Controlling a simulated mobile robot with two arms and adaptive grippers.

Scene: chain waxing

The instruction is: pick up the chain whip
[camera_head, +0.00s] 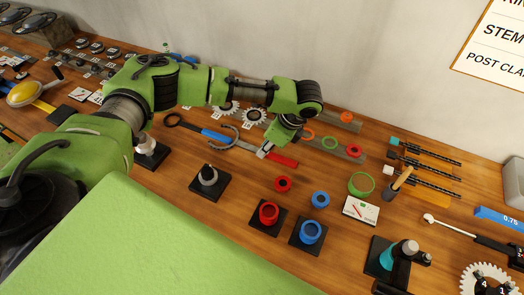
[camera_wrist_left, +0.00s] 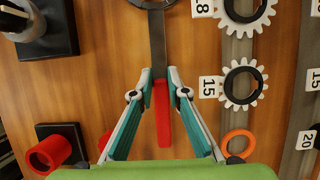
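The chain whip (camera_head: 285,161) lies on the bench, its red handle at the right and its dark curved chain end to the left. In the left wrist view the red handle (camera_wrist_left: 163,115) and grey bar run lengthwise between the fingers. My left gripper (camera_head: 264,150) is down at the tool where bar meets handle, with one fingertip on each side. The fingertips are close together in the left wrist view (camera_wrist_left: 159,73); whether they press on the tool is not clear. My right gripper is not in view.
A blue-handled tool with a black ring (camera_head: 215,135) lies just left. Cogs (camera_head: 253,115) on a rail stand behind. A red ring (camera_head: 283,183), a blue ring (camera_head: 320,199) and a red cup (camera_head: 268,213) are in front.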

